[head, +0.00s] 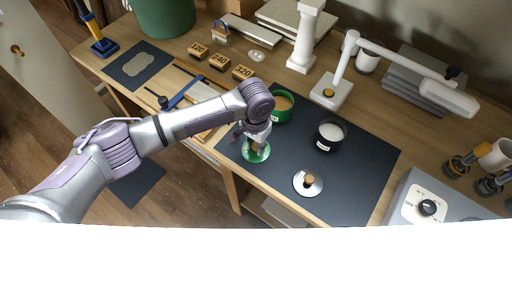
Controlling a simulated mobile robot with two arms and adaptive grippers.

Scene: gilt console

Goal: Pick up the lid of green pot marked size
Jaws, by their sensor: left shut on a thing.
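The green pot (287,115) stands open on the dark mat, with tan contents and a small white label on its side. Its green lid (263,157) is in front of the pot, over the mat's left part. My left gripper (256,144) points down and is shut on the lid's knob, which the fingers mostly hide. I cannot tell whether the lid touches the mat. My right gripper is not in view.
A black pot (323,145) with white contents and a silver lid (302,190) with wooden knob are on the dark mat (355,170). A white lamp (329,91) stands behind. Numbered wooden blocks (219,62) are at the back left. A grey device (405,208) is at right.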

